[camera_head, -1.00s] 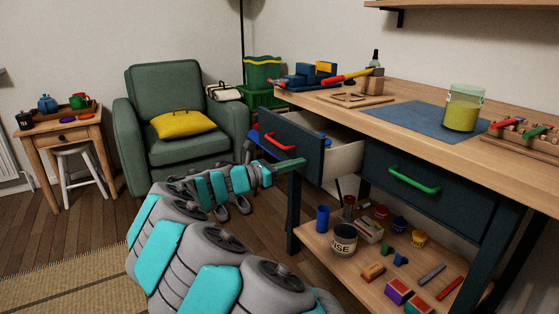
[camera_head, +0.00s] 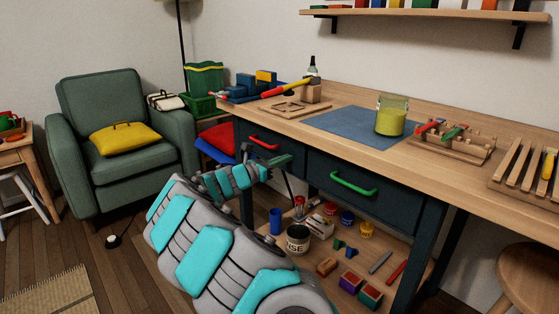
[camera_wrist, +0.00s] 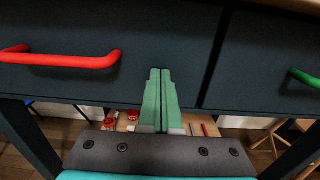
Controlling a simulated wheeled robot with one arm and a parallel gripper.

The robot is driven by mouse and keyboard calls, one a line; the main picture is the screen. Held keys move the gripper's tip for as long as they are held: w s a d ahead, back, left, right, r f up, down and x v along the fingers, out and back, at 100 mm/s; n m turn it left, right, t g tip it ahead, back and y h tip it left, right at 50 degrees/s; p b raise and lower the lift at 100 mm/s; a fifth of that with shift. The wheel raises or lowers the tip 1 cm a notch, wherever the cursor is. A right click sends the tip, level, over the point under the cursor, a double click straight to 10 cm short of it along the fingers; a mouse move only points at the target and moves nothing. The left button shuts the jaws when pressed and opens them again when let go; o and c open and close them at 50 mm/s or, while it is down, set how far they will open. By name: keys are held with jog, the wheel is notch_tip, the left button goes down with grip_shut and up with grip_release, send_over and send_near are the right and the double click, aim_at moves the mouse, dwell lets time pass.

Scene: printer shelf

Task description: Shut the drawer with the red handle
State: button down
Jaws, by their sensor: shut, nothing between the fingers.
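The drawer with the red handle (camera_head: 263,143) is at the left end of the workbench. Its dark blue front (camera_head: 288,143) appears level with the bench frame, with no opening visible above it. In the wrist view, the red handle (camera_wrist: 62,59) is at the left and the drawer front (camera_wrist: 140,28) fills the top middle. My gripper (camera_wrist: 160,73) is shut and empty, its green fingertips at the lower right part of that front, right of the handle. Whether they touch it I cannot tell. In the head view my gripper (camera_head: 289,158) partly hides the drawer's lower edge.
A second drawer with a green handle (camera_head: 353,184) is to the right and shut. The lower shelf (camera_head: 333,246) holds a dark tin, jars and blocks. A green armchair (camera_head: 135,170) stands left of the bench, a wooden stool (camera_head: 528,262) at the far right.

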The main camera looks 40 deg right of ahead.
jog(key=shift+d+r, duration=0.1)
dwell(0.3)
jog(key=a, duration=1.4)
jog(key=s+a+m+g+y, duration=0.2)
jog(key=s+m+g+y, duration=0.3)
jog(key=s+m, duration=1.05)
jog(key=s+a+f+m+t+y, duration=0.1)
jog(key=s+a+f+y, duration=0.2)
jog(key=s+a, duration=0.5)
jog(key=s+a+f+m+y, duration=0.1)
jog(key=s+a+f+y, duration=0.2)
jog(key=s+a+y, duration=0.2)
jog(key=s+a+f+m+t+y, duration=0.1)
jog(key=s+a+f+y, duration=0.2)
jog(key=s+a, duration=0.8)
jog(key=a+y, duration=0.2)
jog(key=a, duration=0.1)
jog(key=shift+s+f+t, duration=0.2)
jog(key=shift+t, duration=0.1)
